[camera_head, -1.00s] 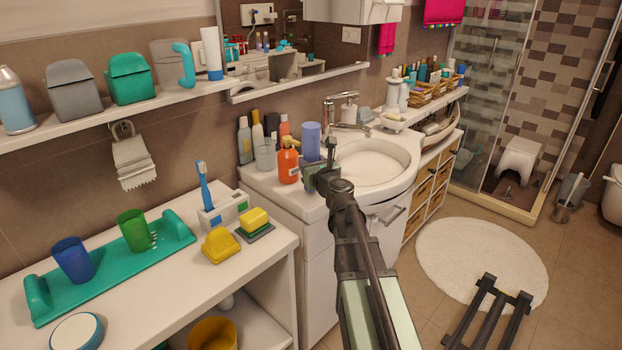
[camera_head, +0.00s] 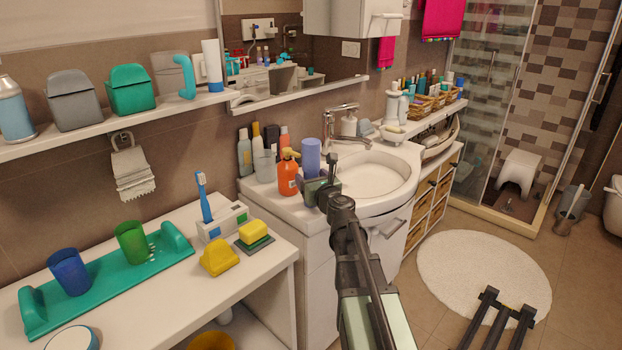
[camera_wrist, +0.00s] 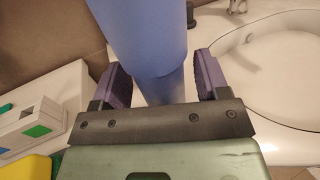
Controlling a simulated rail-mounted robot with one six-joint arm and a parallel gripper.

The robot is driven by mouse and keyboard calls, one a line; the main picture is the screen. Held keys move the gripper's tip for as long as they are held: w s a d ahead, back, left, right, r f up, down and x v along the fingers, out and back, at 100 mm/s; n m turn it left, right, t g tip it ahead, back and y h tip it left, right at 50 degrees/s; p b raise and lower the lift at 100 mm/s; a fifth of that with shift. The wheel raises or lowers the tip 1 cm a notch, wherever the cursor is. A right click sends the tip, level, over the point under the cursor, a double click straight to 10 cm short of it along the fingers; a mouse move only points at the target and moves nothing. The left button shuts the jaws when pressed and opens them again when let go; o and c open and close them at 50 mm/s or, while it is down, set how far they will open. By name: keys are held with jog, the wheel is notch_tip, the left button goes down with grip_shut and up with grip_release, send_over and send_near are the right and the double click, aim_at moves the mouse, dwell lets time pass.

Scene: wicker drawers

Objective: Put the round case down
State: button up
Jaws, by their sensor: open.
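A round white case with a blue rim (camera_head: 72,340) lies at the bottom left of the head view, on the white shelf unit, partly cut off by the frame edge. A blue-violet cylinder (camera_head: 311,157) stands upright on the sink counter. It also shows large in the wrist view (camera_wrist: 145,35), in front of and partly between the jaws. I cannot tell which of the two is the round case. My gripper (camera_head: 322,180) is open at the front of the counter, close to the cylinder; in the wrist view its jaws (camera_wrist: 162,78) are apart, with a gap on both sides.
An orange pump bottle (camera_head: 289,174) stands just left of my gripper, with several bottles behind. The basin (camera_head: 375,175) is at right. On the shelf unit (camera_head: 150,310) are a toothbrush holder (camera_head: 222,222), yellow items and a green tray (camera_head: 100,285) with two cups.

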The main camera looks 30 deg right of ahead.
jog(key=s, duration=1.1)
jog(key=shift+s+a, duration=0.25)
